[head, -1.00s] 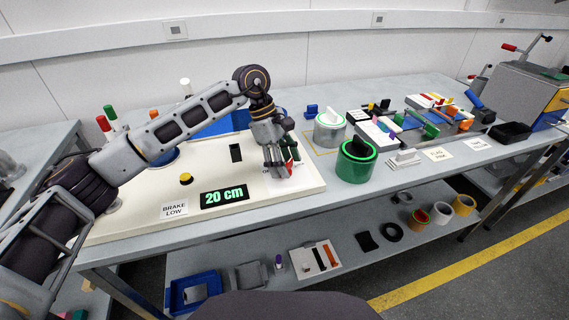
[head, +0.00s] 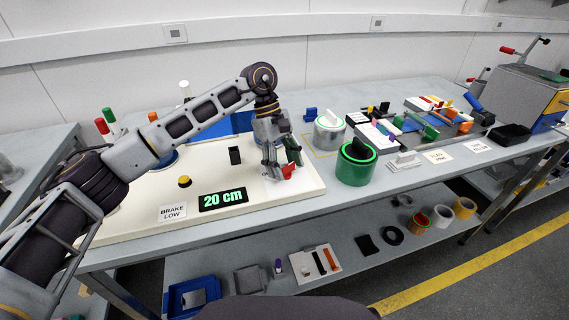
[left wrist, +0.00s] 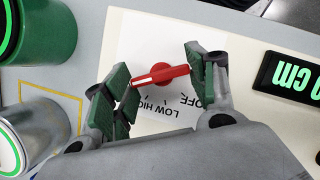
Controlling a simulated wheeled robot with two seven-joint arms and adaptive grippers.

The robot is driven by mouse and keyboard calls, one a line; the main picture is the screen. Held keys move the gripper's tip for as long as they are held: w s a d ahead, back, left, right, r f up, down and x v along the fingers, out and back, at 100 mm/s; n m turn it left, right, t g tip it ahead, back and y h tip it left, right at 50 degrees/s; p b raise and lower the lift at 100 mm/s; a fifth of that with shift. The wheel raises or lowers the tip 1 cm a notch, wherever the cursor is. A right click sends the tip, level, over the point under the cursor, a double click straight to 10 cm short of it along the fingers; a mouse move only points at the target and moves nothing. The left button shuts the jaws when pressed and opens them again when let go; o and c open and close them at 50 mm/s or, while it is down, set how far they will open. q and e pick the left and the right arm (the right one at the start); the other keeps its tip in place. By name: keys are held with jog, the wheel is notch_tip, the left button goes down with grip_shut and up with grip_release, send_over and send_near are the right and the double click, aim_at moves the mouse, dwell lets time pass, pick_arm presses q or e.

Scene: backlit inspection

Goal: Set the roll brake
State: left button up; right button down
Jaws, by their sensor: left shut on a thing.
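My left gripper (head: 280,166) is low over the right end of the cream panel (head: 130,226). It is shut on a red knob (head: 289,172), which sits on a white dial plate. In the left wrist view the red knob (left wrist: 165,73) lies between the green finger pads (left wrist: 158,88). Its white-marked end points left there, and the dial letters LOW, HIGH and OFF are partly covered by the fingers. A card (head: 172,212) on the panel reads BRAKE LOW. A black display (head: 223,198) reads 20 cm in green. My right gripper is out of view.
A yellow button (head: 184,181) and a black block (head: 235,155) are on the panel. Labels and tool trays fill the bench's right.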

pick_arm(q)
jog(key=o, duration=1)
jog(key=shift+v, duration=6)
jog(key=shift+s+d, duration=0.1)
